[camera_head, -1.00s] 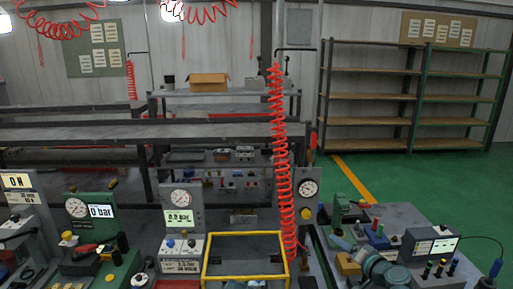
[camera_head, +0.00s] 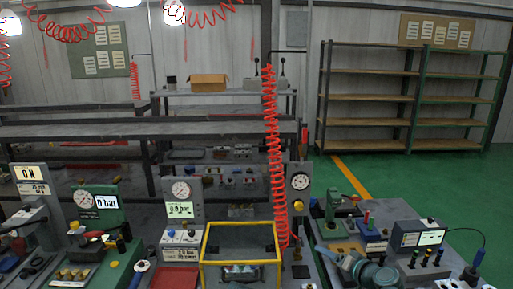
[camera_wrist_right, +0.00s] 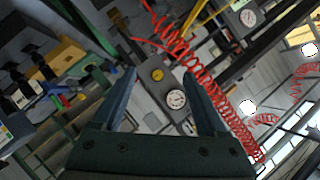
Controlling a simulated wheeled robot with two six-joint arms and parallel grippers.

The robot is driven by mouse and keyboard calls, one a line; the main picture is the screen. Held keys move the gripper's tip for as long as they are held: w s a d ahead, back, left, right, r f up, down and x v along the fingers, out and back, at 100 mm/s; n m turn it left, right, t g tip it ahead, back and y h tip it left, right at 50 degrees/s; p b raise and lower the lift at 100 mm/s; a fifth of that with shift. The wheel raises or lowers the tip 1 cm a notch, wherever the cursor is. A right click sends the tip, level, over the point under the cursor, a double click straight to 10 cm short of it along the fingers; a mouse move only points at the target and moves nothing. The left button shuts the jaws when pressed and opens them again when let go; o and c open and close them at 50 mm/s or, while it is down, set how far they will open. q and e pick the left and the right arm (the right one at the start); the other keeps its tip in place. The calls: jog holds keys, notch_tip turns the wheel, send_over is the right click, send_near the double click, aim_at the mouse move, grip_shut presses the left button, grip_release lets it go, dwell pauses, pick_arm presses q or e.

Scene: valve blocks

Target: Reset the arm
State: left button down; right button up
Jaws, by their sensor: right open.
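My right gripper (camera_head: 328,252) shows low at the right of the head view, at the end of my blue-grey arm, over the right-hand bench area. In the right wrist view the gripper (camera_wrist_right: 160,85) has two dark blue fingers spread wide apart. Nothing is held between them. Beyond the gap stands a grey panel with a round gauge (camera_wrist_right: 176,99) and a yellow knob (camera_wrist_right: 157,75). The wrist picture is strongly tilted. My left gripper does not show in either view.
A yellow frame (camera_head: 241,222) stands at front centre. A red coiled hose (camera_head: 274,150) hangs beside the gauge panel. A green 0 bar station (camera_head: 97,222) stands at left. A grey box (camera_head: 418,237) with several knobs is at right. Green floor (camera_head: 400,180) lies open behind.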

jog(key=s+a+f+n+g, duration=0.3)
jog(key=s+a+f+g, duration=0.15)
jog(key=a, duration=0.35)
jog(key=s+a+f+n+g, duration=0.2)
jog(key=s+a+f+g, duration=0.1)
jog(key=s+a+f, duration=0.3)
jog(key=s+a+f+n+g+h, duration=0.1)
jog(key=s+g+h, duration=0.1)
jog(key=s, duration=0.3)
jog(key=s+a+f+n+g+h, duration=0.1)
jog(key=s+f+g+h, duration=0.1)
jog(key=s+h, duration=0.3)
jog(key=shift+s+a+f+n+g, duration=0.3)
jog(key=shift+s+n+g, duration=0.1)
jog(key=shift+s+g, duration=0.25)
